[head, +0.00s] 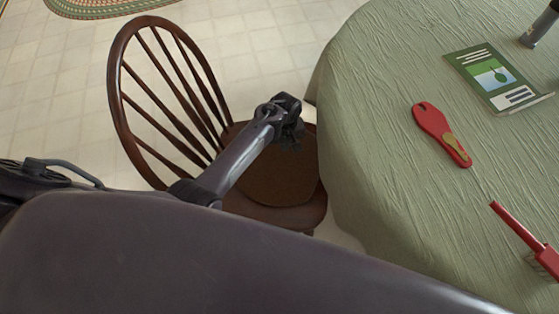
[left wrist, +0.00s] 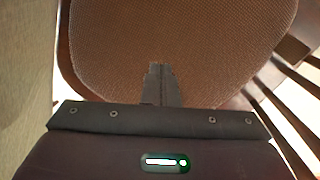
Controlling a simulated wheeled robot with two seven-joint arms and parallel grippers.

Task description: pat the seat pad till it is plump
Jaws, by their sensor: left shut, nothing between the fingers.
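The seat pad (head: 268,180) is a brown, rounded cushion lying on the seat of a dark wooden chair (head: 121,88). In the left wrist view the pad (left wrist: 190,35) fills the upper middle and shows a fine woven texture. My left gripper (head: 292,140) is over the pad's far part in the head view, pointing down, with its fingers together and empty. In the left wrist view the closed fingertips (left wrist: 160,68) show against the pad. I cannot tell whether they touch it. My arm hides part of the pad and chair.
A round table with a green cloth (head: 385,60) stands close to the chair's right. Tiled floor (head: 60,110) is clear at left.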

